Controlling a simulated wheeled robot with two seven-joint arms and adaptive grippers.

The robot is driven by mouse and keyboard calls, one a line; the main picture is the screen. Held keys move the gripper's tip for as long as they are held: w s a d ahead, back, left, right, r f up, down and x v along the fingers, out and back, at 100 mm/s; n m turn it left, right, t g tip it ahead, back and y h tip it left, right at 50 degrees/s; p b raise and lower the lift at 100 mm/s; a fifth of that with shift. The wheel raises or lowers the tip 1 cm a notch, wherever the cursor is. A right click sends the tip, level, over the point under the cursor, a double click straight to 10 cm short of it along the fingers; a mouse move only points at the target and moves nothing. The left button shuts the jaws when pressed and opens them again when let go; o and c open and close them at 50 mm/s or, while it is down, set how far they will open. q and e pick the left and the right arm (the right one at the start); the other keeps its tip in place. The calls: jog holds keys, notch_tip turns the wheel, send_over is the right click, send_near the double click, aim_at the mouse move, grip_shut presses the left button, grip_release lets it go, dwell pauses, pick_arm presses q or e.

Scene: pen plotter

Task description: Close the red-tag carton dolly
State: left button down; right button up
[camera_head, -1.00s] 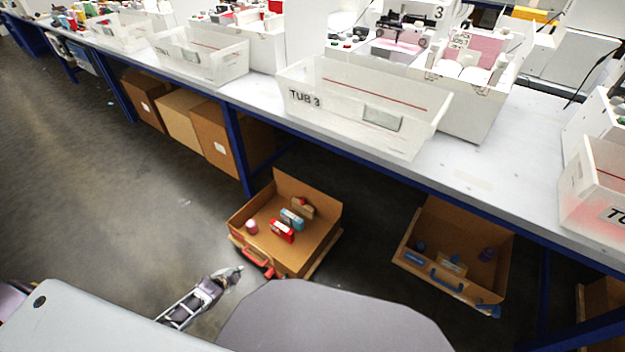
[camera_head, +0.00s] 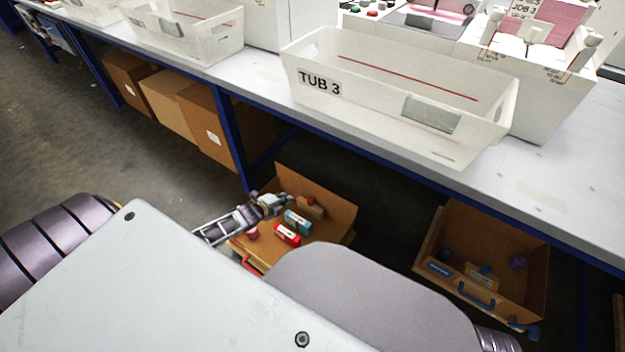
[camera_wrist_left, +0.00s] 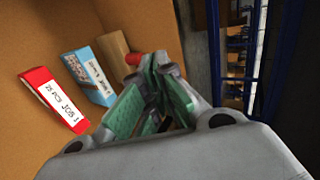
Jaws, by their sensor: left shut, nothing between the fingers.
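The carton dolly with the red handle (camera_head: 250,264) is an open brown carton (camera_head: 328,200) on the floor under the bench. Its front is partly hidden behind my own body. Inside are a red box (camera_head: 288,233), a light-blue box (camera_head: 298,221), a brown block with a red knob (camera_head: 311,207) and a small pinkish-red item (camera_head: 252,233). My left gripper (camera_head: 284,200) is shut and empty, over the carton's left side by the back wall. In the left wrist view its green-padded fingers (camera_wrist_left: 155,68) point past the brown block; contact cannot be told. My right gripper is out of view.
A second open carton with a blue handle (camera_head: 476,294) stands to the right. Closed cartons (camera_head: 212,125) stand at the left under the bench. A blue bench leg (camera_head: 232,140) rises just behind my left gripper. A white tub (camera_head: 380,90) sits on the bench above.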

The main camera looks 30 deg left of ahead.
pick_arm(q)
jog(key=shift+w+d+r, duration=0.1)
jog(key=shift+w+r, duration=0.15)
jog(key=shift+w, duration=0.3)
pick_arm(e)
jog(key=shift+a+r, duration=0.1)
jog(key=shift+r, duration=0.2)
pick_arm(q)
jog(key=shift+w+f, duration=0.1)
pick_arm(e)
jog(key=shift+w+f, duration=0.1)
pick_arm(q)
jog(key=b, duration=0.6)
send_near(309, 181)
jog(key=shift+w+f, duration=0.8)
jog(key=shift+f, duration=1.2)
jog(key=shift+w+b, duration=0.3)
jog(key=shift+w, duration=0.7)
jog(key=shift+w+b, duration=0.5)
jog(key=shift+w, duration=0.5)
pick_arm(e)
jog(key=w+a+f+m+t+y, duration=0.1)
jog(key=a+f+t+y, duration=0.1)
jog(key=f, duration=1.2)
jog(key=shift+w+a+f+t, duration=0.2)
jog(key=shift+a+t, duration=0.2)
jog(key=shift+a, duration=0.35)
pick_arm(q)
jog(key=shift+d+r, duration=0.1)
